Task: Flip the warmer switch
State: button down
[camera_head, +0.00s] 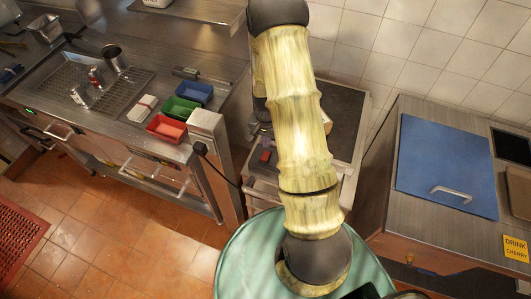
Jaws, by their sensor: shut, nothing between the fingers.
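A small red switch-like part (265,157) shows on the front of a counter unit with a dark flat top (343,112), just left of my arm. I cannot tell for sure that it is the warmer switch. My gripper (260,132) is mostly hidden behind my own arm. Its dark end shows just above the red part, shut with nothing held. I cannot tell whether it touches the unit. Much of the unit's front is hidden by my arm.
A steel counter holds red (166,129), green (182,108) and blue (196,92) bins and a metal cup (113,58). A blue-lidded chest (447,166) stands at right.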

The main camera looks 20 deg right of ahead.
jog(key=shift+r+p, duration=0.7)
jog(key=shift+r, duration=0.5)
jog(key=s+a+r+n+t+b, duration=0.1)
jog(key=s+a+r+n+b, duration=0.1)
jog(key=s+a+r+n, duration=0.2)
jog(key=s+a+r+n+t+b, duration=0.1)
jog(key=s+a+r+n+b, duration=0.1)
jog(key=s+a+r+n, duration=0.3)
jog(key=s+r, duration=0.3)
jog(key=r, duration=0.4)
jog(key=shift+s+a+t, duration=0.2)
jog(key=shift+a+t, duration=0.1)
